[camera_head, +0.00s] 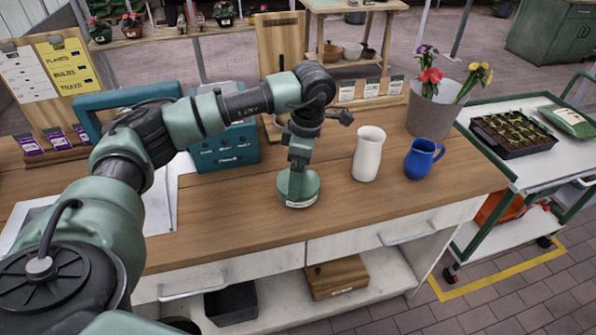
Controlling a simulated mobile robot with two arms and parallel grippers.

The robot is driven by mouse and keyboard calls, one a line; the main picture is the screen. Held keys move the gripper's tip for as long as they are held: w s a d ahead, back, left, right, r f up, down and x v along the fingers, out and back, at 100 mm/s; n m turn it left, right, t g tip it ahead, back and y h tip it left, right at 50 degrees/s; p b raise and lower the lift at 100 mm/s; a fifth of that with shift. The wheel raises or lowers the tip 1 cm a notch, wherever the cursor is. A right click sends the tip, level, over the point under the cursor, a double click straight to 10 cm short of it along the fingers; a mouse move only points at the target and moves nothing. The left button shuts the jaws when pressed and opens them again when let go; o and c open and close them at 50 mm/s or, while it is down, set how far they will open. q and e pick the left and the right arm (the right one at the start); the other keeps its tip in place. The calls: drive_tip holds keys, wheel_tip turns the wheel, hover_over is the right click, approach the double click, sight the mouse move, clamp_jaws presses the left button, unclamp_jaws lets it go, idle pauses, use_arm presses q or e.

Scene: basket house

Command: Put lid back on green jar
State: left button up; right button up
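A green round object with a pale label on its front, which looks like the green jar (299,200), stands on the wooden worktop. My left arm comes in from the left and reaches over the counter. My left gripper (296,181) points down at the top of the green object, at its middle. The gripper covers part of that top, so I cannot tell a separate lid from the jar, or whether the fingers are shut on anything. My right gripper is not in view.
A white vase (368,155) and a blue mug (421,160) stand to the right. A grey pot of flowers (432,112) is behind them. A teal toolbox (225,145) stands behind left. The worktop (235,225) is clear in front. A cart (550,170) stands at right.

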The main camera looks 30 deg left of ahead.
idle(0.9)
use_arm(q)
drive_tip(key=o, duration=1)
drive_tip(key=shift+o, duration=0.2)
drive_tip(key=shift+r+p, duration=2.2)
drive_tip(key=shift+r, duration=1.25)
clamp_jaws()
